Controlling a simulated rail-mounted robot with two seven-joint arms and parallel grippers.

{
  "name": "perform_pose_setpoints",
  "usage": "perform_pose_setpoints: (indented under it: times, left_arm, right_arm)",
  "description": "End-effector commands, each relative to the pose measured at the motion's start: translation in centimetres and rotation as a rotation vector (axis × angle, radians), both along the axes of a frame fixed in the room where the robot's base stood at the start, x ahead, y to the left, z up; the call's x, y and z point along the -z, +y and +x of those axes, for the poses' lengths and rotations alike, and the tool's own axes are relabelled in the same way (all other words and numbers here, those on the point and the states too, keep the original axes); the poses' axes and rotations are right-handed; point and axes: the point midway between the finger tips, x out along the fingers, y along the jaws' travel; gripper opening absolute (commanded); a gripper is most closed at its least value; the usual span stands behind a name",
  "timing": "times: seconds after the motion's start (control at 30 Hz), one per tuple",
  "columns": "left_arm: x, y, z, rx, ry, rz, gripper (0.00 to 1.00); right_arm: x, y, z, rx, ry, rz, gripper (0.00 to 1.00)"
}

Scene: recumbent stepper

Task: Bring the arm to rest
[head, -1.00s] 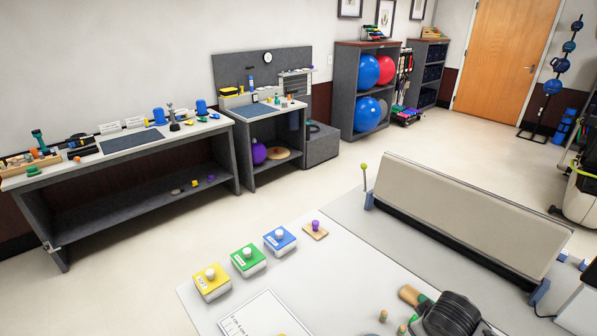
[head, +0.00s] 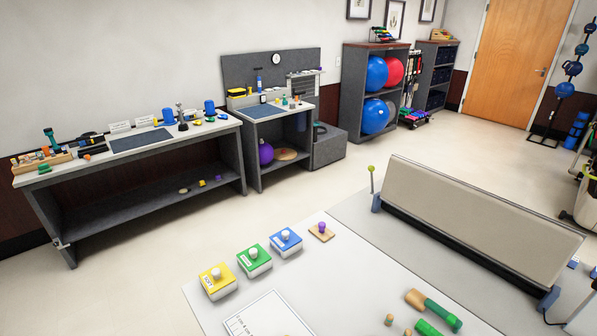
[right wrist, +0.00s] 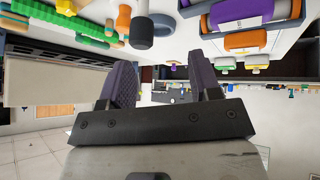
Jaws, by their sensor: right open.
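My right gripper (right wrist: 163,72) shows in the right wrist view, its two dark ridged fingers apart with nothing between them. The view appears upside down, with table items along its top edge. Neither gripper shows in the head view. My left gripper is in no view. On the white table (head: 345,300) in the head view, a green stick with a wooden end (head: 434,308) lies at the lower right, clear of any gripper.
A purple-knobbed board (head: 322,231) sits beyond. A beige padded panel (head: 480,210) stands behind on the right.

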Motion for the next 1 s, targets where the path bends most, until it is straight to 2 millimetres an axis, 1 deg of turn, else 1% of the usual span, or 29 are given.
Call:
perform_pose_setpoints:
  times: [0.03, 0.1, 0.2, 0.27, 0.4, 0.47, 0.67, 0.77, 0.87, 1.0]
  left_arm:
    - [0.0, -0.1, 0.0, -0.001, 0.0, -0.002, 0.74]
    - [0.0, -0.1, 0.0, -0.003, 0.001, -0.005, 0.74]
    - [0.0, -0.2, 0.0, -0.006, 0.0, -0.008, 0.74]
    - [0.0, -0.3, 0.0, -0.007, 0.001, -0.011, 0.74]
    - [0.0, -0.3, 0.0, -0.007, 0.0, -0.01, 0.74]
    - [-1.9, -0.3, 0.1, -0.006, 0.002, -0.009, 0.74]
    - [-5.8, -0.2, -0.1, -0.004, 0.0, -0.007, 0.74]
    - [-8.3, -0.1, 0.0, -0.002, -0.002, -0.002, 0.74]
    - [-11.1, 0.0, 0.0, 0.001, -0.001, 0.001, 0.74]
    - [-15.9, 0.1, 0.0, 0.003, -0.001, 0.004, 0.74]
  right_arm:
    - [1.7, 0.2, -1.9, 0.017, 0.059, 0.02, 0.57]
    - [3.4, 0.4, -4.1, 0.032, 0.121, 0.04, 0.57]
    - [5.5, 1.0, -7.0, 0.043, 0.201, 0.062, 0.57]
    - [6.5, 1.2, -8.8, 0.047, 0.246, 0.071, 0.57]
    - [8.5, 1.3, -12.8, 0.052, 0.347, 0.071, 0.57]
    - [6.3, 1.3, -12.5, 0.051, 0.337, 0.072, 0.57]
    - [2.6, 1.3, -12.4, 0.05, 0.336, 0.071, 0.57]
    - [0.1, 1.3, -12.4, 0.05, 0.336, 0.071, 0.57]
    - [-2.8, 1.3, -12.3, 0.05, 0.336, 0.071, 0.57]
    - [-7.5, 1.3, -12.3, 0.05, 0.335, 0.072, 0.57]
